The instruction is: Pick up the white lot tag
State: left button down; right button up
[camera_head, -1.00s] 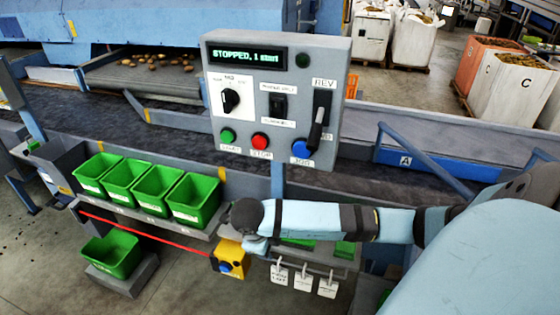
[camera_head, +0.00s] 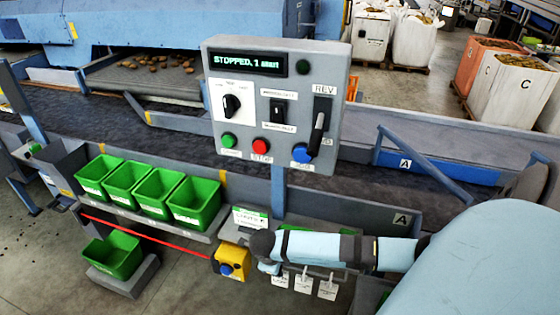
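Three white tags hang side by side from a rail below the control panel: a left one (camera_head: 280,281), a middle one (camera_head: 303,283) and a right one (camera_head: 327,290). Their print is too small to read, so I cannot tell which is the lot tag. My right arm reaches in from the right, across the space just above the tags. Its dark wrist end and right gripper (camera_head: 268,266) are just left of the left tag, beside the yellow box. The fingers are too small and hidden to show open or shut. My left gripper is out of view.
A yellow box with a blue button (camera_head: 231,262) is close left of my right gripper. The grey control panel (camera_head: 276,100) stands above, reading STOPPED. Several green bins (camera_head: 192,203) line the shelf at left. A white and green card (camera_head: 250,219) stands behind my wrist.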

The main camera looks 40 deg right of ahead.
jog(key=shift+f, duration=0.1)
jog(key=shift+c, duration=0.2)
jog(key=c, duration=0.7)
jog(key=shift+d, duration=0.1)
jog(key=shift+c, duration=0.2)
